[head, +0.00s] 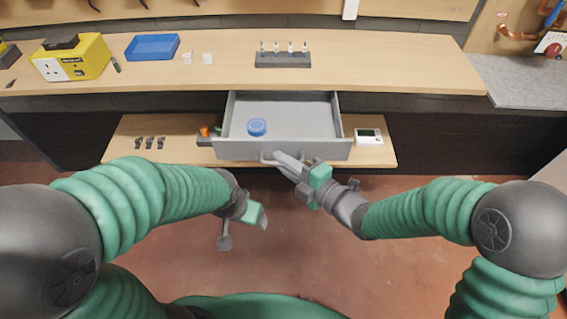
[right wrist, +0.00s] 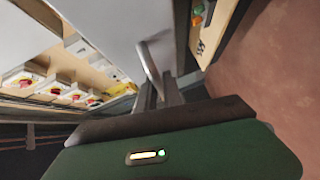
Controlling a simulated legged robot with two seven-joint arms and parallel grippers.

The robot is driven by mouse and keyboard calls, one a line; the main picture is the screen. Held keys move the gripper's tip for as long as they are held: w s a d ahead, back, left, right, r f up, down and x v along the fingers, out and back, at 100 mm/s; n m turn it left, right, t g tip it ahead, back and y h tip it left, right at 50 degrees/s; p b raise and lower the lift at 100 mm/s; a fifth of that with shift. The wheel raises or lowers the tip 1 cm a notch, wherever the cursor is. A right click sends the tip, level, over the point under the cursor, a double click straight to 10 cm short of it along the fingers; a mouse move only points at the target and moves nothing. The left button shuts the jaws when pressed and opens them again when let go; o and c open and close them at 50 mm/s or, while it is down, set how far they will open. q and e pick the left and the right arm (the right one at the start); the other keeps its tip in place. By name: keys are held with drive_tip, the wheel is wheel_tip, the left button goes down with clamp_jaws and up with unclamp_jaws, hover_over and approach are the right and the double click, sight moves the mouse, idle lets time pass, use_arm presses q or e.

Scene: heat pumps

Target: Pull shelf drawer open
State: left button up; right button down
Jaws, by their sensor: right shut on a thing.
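The grey shelf drawer (head: 240,150) hangs under the wooden bench top and stands pulled out, its inside visible from above. In the right wrist view the handle bar (right wrist: 148,62) runs between the fingers (right wrist: 158,92), in front of the pale drawer front (right wrist: 120,28). My left gripper (head: 243,230) hangs empty in front of the drawer, lower left, with its fingers spread apart.
On the bench top (head: 220,73) stand a yellow box (head: 72,58), a blue tray (head: 152,47) and a dark rack (head: 283,60). A lower shelf (head: 120,150) holds small black parts and a white device (head: 368,137). The reddish floor in front is clear.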

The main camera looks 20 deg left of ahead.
drive_tip(key=shift+f, duration=0.2)
drive_tip(key=c, duration=1.8)
unclamp_jaws()
drive_tip(key=shift+o, duration=0.2)
drive_tip(key=shift+a, duration=0.1)
drive_tip(key=shift+r, duration=0.1)
drive_tip(key=p+v, duration=0.9)
drive_tip(key=v, duration=0.7)
drive_tip(key=shift+s+d+p, duration=0.15)
drive_tip(key=shift+d+p, duration=0.2)
drive_tip(key=shift+d, duration=0.05)
